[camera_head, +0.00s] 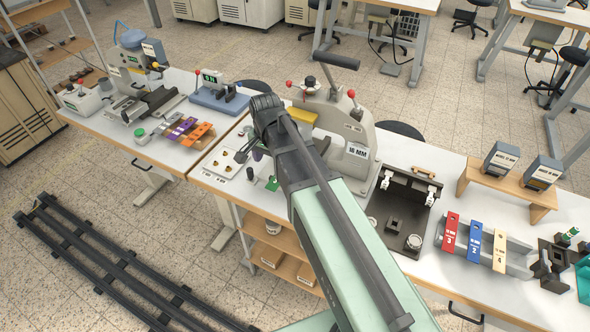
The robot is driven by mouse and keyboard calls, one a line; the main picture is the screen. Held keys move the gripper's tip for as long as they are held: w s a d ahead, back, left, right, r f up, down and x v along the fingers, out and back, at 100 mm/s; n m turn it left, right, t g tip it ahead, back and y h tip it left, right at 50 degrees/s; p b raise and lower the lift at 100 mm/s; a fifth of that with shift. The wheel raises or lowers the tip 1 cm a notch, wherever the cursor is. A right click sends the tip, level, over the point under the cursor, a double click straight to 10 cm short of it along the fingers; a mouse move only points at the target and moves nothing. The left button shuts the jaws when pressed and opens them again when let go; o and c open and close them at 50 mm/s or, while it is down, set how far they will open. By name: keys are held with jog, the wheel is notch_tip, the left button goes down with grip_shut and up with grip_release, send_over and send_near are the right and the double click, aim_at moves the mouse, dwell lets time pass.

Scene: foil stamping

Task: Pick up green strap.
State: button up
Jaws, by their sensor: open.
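My gripper (248,151) is at the far end of my arm, low over the left end of the middle bench. Its jaws are small and dark in this view and apart, with nothing seen between them. A strap rack (199,145) on the left bench carries a purple strap (182,129), an orange strap (198,133) and, at its left end, a strap (165,124) that looks green. The rack is left of my gripper and apart from it.
A large stamping press (356,135) stands right of my arm. A black fixture tray (405,205) is beside it. Red (450,233), blue (474,241) and yellow (500,250) straps stand on another rack. A blue-based device (218,100) stands behind the left rack. Dark rails (110,265) cross the floor.

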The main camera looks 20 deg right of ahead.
aim_at(271, 187)
jog(key=shift+a+f+b, duration=0.15)
jog(key=shift+f+b, duration=5.2)
jog(key=shift+w+f, duration=0.1)
jog(key=shift+f, duration=0.15)
jog(key=shift+c, duration=0.5)
grip_shut()
